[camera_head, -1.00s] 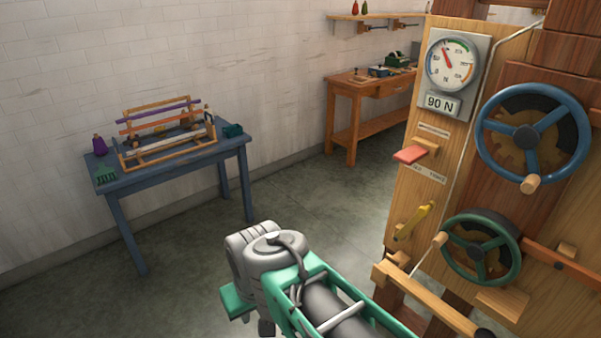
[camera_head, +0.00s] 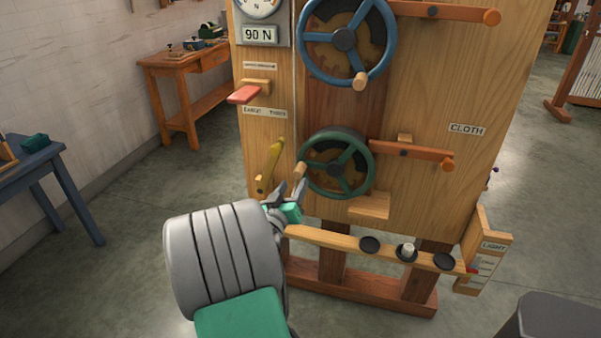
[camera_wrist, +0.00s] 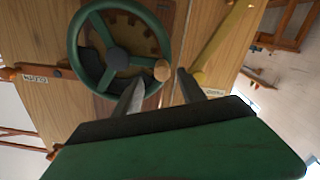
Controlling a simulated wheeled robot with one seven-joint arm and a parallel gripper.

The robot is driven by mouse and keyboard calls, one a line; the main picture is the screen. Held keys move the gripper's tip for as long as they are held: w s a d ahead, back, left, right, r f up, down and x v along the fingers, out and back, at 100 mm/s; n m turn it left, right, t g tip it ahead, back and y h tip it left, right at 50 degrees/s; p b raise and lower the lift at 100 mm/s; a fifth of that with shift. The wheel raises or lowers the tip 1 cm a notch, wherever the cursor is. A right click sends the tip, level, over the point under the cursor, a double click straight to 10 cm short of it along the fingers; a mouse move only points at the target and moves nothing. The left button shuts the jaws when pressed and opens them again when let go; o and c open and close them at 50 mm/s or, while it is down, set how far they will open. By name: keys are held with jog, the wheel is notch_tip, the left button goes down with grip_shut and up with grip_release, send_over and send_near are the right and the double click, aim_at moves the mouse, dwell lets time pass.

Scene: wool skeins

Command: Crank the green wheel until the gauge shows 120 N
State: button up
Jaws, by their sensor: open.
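The green wheel (camera_head: 336,163) is mounted low on the wooden panel, with a wooden crank knob (camera_head: 300,170) at its left rim. My gripper (camera_head: 289,190) is just below and in front of that knob. In the wrist view the green wheel (camera_wrist: 118,55) fills the upper left, and the knob (camera_wrist: 162,70) stands between my gripper's spread fingers (camera_wrist: 160,90), near their tips. The fingers look open and not closed on it. The gauge (camera_head: 258,8) is cut off at the top of the head view; its display (camera_head: 260,34) reads 90 N.
A blue wheel (camera_head: 347,40) is above the green one. A red lever (camera_head: 244,94) and a yellow lever (camera_head: 269,166) are to the left. An orange bar (camera_head: 410,153) lies to the right. A wooden rail (camera_head: 330,240) with dark round pads runs below.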

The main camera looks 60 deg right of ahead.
aim_at(297, 176)
jog(key=shift+w+d+r, duration=0.15)
jog(key=shift+w+r, duration=0.05)
jog(key=shift+w, duration=0.05)
jog(key=d, duration=0.5)
jog(key=w+d+p, duration=0.1)
jog(key=d, duration=0.1)
jog(key=shift+d+f, duration=0.1)
jog(key=shift+d, duration=0.1)
jog(key=shift+c, duration=0.2)
grip_shut()
jog(key=shift+m, duration=0.3)
dwell(0.5)
